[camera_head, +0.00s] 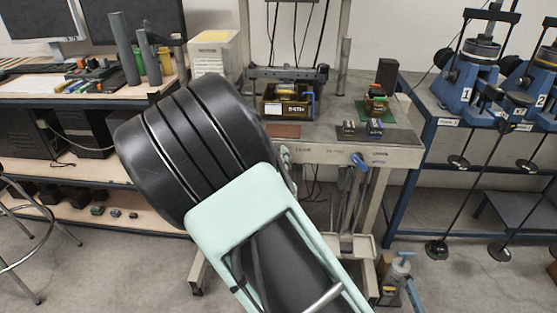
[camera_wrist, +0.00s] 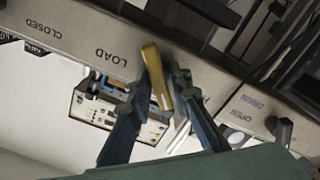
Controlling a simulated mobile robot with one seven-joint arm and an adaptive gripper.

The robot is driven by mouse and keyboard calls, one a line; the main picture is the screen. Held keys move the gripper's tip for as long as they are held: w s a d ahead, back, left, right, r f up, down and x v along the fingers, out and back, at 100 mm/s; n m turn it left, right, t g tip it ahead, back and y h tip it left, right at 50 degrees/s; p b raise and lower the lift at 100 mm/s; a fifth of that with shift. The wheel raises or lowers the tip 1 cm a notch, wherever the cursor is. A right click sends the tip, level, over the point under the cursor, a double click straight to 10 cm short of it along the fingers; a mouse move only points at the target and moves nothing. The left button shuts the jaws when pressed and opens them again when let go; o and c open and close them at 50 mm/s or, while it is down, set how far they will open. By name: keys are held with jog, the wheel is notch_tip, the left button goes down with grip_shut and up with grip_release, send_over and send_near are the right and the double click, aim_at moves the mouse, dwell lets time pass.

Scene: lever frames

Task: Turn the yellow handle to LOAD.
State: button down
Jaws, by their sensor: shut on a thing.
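The yellow handle (camera_wrist: 156,75) shows in the wrist view, on the front face of the bench's grey panel (camera_wrist: 75,35). It lies just right of the upside-down word LOAD (camera_wrist: 113,57); CLOSED is printed further left. My gripper (camera_wrist: 161,86) has its two dark fingers on either side of the handle and is shut on it. The handle's lower end points down between the fingers. In the head view my arm covers the handle and my gripper.
A second valve handle (camera_wrist: 280,130) sits by OPEN and another label to the right in the wrist view. In the head view, a blue handle (camera_head: 359,160) is on the bench front (camera_head: 400,157). Blue machines (camera_head: 466,85) stand at right, a shelf desk (camera_head: 80,99) at left.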

jog(key=m+b, duration=0.5)
jog(key=b, duration=0.1)
jog(key=shift+d+f+m, duration=0.15)
jog(key=shift+f+m, duration=0.05)
jog(key=shift+m, duration=0.2)
jog(key=m+b, duration=0.6)
jog(key=b, duration=0.1)
jog(key=shift+d+b, duration=0.2)
jog(key=shift+b, duration=0.1)
jog(key=m+b, duration=0.4)
jog(key=m, duration=0.1)
jog(key=shift+r, duration=0.15)
jog(key=shift+m, duration=0.3)
jog(key=c, duration=2)
grip_release()
jog(key=shift+o, duration=0.2)
jog(key=shift+r, duration=0.1)
